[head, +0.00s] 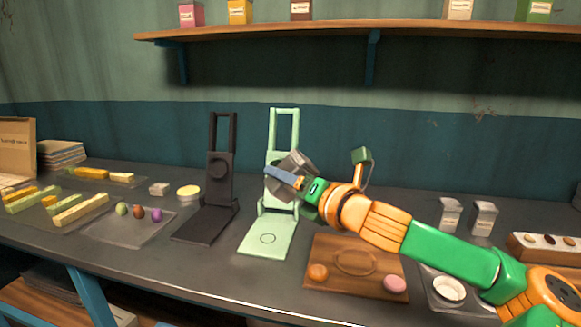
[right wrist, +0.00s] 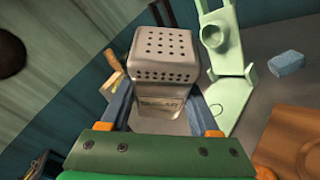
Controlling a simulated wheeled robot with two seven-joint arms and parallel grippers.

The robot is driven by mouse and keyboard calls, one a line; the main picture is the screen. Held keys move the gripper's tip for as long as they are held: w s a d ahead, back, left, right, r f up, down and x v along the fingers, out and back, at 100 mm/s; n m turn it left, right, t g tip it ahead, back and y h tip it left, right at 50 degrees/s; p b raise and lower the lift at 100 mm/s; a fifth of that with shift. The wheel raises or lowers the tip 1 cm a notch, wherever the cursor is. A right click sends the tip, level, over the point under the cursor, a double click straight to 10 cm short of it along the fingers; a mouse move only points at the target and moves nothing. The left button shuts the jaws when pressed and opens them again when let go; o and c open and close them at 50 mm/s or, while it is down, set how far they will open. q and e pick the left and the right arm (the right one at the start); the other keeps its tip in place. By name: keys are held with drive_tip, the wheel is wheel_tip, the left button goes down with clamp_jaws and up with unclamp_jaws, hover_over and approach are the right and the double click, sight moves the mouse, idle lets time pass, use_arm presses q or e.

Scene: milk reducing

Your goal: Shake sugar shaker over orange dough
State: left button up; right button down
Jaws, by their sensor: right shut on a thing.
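My right gripper (head: 284,174) is shut on the grey sugar shaker (head: 300,160), held in the air in front of the mint-green press (head: 270,225). In the right wrist view the shaker (right wrist: 160,62) sits between the blue fingers (right wrist: 160,118). Its perforated top and part of a SUGAR label show. In the head view the shaker looks tilted and is partly hidden by the gripper. The orange dough (head: 317,272) is a small round piece on the left of the wooden board (head: 352,290), lower in the picture than the shaker. My left gripper is in neither view.
A pink dough piece (head: 396,284) lies on the board's right. A black press (head: 205,218) stands left of the green one. A tray of small coloured balls (head: 125,230) lies further left. Two shakers (head: 484,218) stand at the back right. A shelf (head: 340,30) runs above.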

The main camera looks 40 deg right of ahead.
sight(281, 166)
drive_tip(key=r+n+g+p, duration=0.1)
drive_tip(key=n+p, duration=0.1)
drive_tip(key=p, duration=0.3)
drive_tip(key=r+n+g+p, duration=0.1)
drive_tip(key=n+p, duration=0.2)
drive_tip(key=p, duration=0.2)
drive_tip(key=w+r+n+g+y+p, duration=0.1)
drive_tip(key=n+p, duration=0.2)
drive_tip(key=p, duration=0.2)
drive_tip(key=shift+a+r+g, duration=0.15)
drive_tip(key=shift+a+g, duration=0.15)
drive_tip(key=shift+a, duration=0.05)
drive_tip(key=shift+n+p, duration=0.35)
drive_tip(key=shift+n, duration=0.15)
drive_tip(key=shift+f, duration=0.3)
